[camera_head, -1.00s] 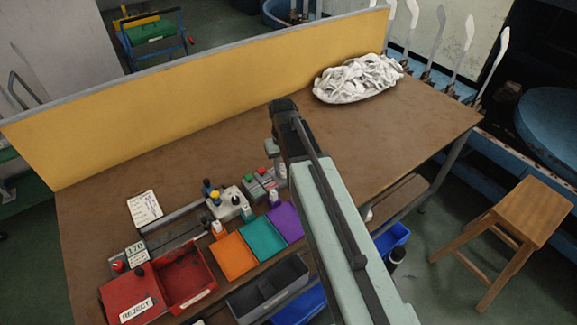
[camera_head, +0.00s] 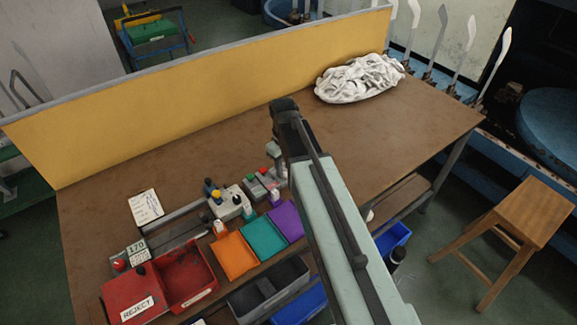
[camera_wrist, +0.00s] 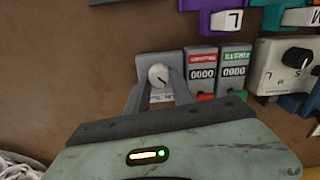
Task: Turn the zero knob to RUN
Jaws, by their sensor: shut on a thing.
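The zero knob (camera_wrist: 158,75) is a round white knob with a dark pointer mark, on a small grey box (camera_wrist: 150,58) in the wrist view. The pointer slants toward the lower right of that picture. A small label below the knob is partly hidden and unreadable. My gripper (camera_wrist: 159,88) has one finger on each side of the knob and is shut on it. In the head view my gripper (camera_head: 275,152) is low over the table by the counters, and the knob cannot be made out there.
Two counters reading 0000, one red (camera_wrist: 202,73) and one green (camera_wrist: 234,71), stand close beside the knob box. A grey box with a black selector knob (camera_wrist: 298,57) is farther right. Coloured trays (camera_head: 264,238) line the front edge. A white sock pile (camera_head: 360,78) lies far back.

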